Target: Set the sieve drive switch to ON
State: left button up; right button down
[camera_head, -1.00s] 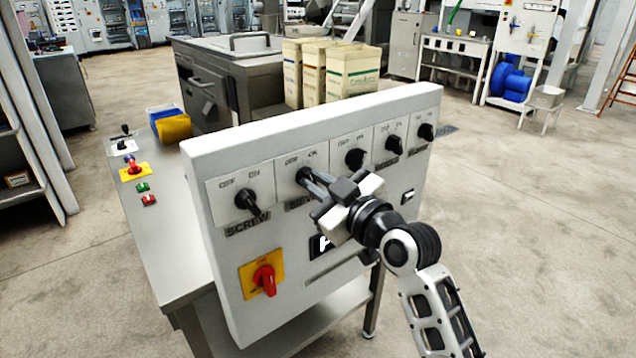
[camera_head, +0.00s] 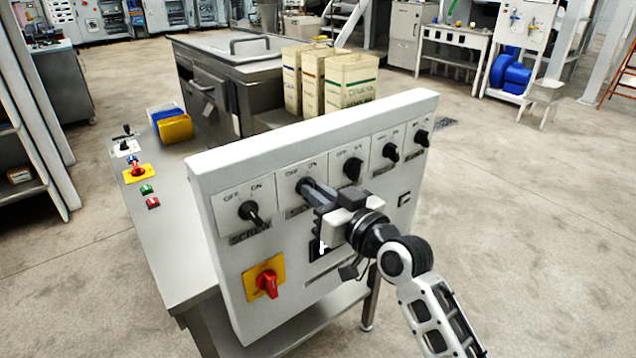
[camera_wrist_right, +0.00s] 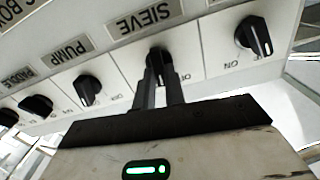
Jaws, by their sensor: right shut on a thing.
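The sieve drive switch (camera_wrist_right: 158,58) is a black rotary knob under the SIEVE label in the right wrist view, with OFF and ON marks on its plate. In the head view it is the second knob from the left on the light grey panel (camera_head: 330,120), mostly covered by my fingers. My right gripper (camera_head: 308,187) is shut on this knob, and its two fingers also show around it in the right wrist view (camera_wrist_right: 160,85). The fingers hide which mark the knob points to. My left gripper is not in view.
The SCREW knob (camera_head: 250,212) is just left of my right gripper, and the PUMP knob (camera_head: 352,170) is just right. A red rotary switch on a yellow plate (camera_head: 265,278) sits lower left. Paper bags (camera_head: 350,82) stand behind the panel.

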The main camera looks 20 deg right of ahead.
jog(key=shift+m+p, duration=0.85)
jog(key=shift+m, duration=0.75)
jog(key=c, duration=1.5)
grip_release()
jog(key=shift+o, duration=0.2)
jog(key=b+v, duration=0.2)
jog(key=v, duration=1.4)
